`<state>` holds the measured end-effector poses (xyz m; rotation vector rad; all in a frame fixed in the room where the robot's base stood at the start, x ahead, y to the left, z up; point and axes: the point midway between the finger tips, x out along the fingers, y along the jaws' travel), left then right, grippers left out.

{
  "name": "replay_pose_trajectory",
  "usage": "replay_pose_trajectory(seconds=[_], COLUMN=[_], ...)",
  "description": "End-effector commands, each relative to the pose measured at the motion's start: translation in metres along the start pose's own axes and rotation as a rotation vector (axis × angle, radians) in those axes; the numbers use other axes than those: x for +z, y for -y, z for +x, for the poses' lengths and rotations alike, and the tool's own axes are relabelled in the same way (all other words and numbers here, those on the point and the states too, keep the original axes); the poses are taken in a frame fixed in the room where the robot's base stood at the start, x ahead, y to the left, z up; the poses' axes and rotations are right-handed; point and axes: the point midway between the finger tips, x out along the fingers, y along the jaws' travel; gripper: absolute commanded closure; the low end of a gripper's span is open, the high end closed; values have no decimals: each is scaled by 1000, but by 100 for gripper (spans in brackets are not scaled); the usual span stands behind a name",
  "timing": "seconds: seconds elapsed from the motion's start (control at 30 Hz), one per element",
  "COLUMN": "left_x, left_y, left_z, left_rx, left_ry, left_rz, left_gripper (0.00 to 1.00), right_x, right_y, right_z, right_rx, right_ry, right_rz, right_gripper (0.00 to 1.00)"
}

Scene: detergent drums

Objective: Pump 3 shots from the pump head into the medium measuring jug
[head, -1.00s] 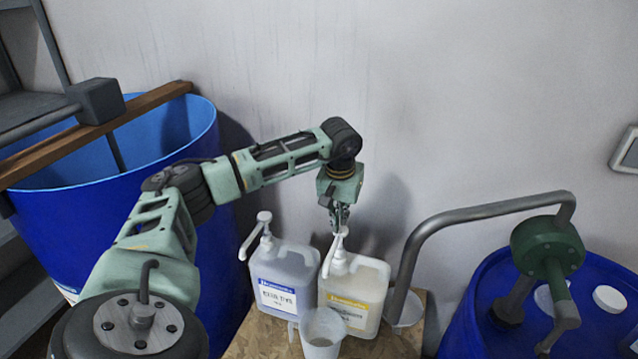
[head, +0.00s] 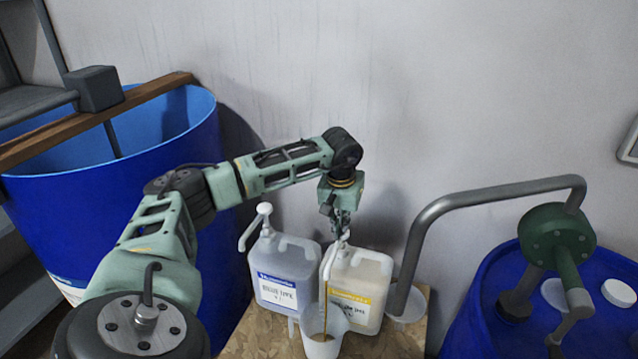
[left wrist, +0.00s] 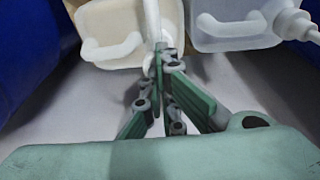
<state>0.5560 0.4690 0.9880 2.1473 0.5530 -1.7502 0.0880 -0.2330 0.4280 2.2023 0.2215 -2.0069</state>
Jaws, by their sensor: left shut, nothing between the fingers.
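The white pump head (head: 331,262) sits on the jug-shaped container with a yellow label (head: 356,290). My left gripper (head: 341,233) is shut and empty, its fingertips down on top of the pump head. A thin brown stream runs from the spout into the pale measuring jug (head: 322,343) standing in front of the container. In the left wrist view, the shut fingers (left wrist: 160,52) are over the pump, and the yellow-labelled container (left wrist: 112,22) is behind them. How much liquid the jug holds is hard to tell. My right gripper is out of view.
A second pump container with a blue label (head: 284,280) stands just left. Another clear cup (head: 408,306) stands at the right edge of the wooden stand (head: 262,338). Blue drums flank the stand; a grey pipe (head: 440,205) arches from the right one.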

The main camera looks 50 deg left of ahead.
Motion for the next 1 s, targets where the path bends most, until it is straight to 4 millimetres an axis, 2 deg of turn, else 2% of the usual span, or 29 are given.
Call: replay_pose_trajectory(seconds=[0.03, 0.27, 0.83, 1.0], left_x=[3, 2, -9, -10], left_y=[0, -1, -1, 0], left_z=[8, 2, -47, -52], left_rx=[-1, -1, 0, 0], left_ry=[6, 6, 3, 4], left_rz=[2, 2, 1, 1], left_gripper=[100, 100, 100, 100], right_x=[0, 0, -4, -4], right_y=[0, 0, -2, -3], right_z=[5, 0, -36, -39], right_rx=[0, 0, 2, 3], right_ry=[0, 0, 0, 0], right_rz=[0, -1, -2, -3], right_gripper=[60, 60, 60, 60])
